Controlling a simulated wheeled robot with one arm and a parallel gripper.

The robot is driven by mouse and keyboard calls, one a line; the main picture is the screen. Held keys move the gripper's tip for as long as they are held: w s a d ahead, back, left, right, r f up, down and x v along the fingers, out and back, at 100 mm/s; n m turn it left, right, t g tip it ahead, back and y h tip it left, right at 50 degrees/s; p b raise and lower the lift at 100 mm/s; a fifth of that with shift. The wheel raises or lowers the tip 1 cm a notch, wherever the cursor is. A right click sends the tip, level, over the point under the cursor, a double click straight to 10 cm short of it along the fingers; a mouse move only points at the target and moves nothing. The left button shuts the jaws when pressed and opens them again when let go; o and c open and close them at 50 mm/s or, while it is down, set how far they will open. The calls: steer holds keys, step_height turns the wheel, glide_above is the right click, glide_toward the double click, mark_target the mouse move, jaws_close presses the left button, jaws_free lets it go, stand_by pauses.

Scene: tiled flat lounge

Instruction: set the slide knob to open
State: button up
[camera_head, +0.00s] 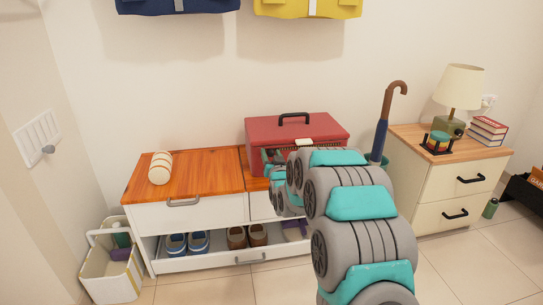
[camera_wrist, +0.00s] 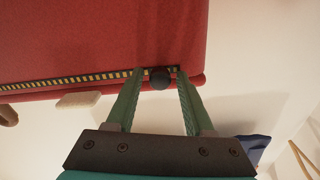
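A round black knob (camera_wrist: 160,78) sits at the right end of a yellow-and-black striped strip (camera_wrist: 70,81) along the edge of the red toolbox (camera_wrist: 100,35) in the wrist view. My gripper (camera_wrist: 160,72) is open, with one green finger on each side of the knob. Small gaps seem to show between the knob and both fingers. In the head view, the red toolbox (camera_head: 325,131) stands closed on the wooden bench top, black handle up. My arm hides its lower front, and the knob cannot be made out there.
The orange-brown bench (camera_head: 215,174) holds a cream roll (camera_head: 160,168); shoes (camera_head: 187,243) stand in its open lower drawer. An umbrella (camera_head: 386,110) stands between the bench and a cream cabinet (camera_head: 450,180). A white caddy (camera_head: 112,275) is at left. Free floor lies in front.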

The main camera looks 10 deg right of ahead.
steer(key=shift+o, duration=0.5)
steer(key=shift+s, duration=0.1)
steer(key=shift+s+f, duration=0.1)
steer(key=shift+s, duration=0.45)
steer(key=s, duration=0.6)
steer(key=shift+s, duration=0.25)
steer(key=shift+d, duration=0.1)
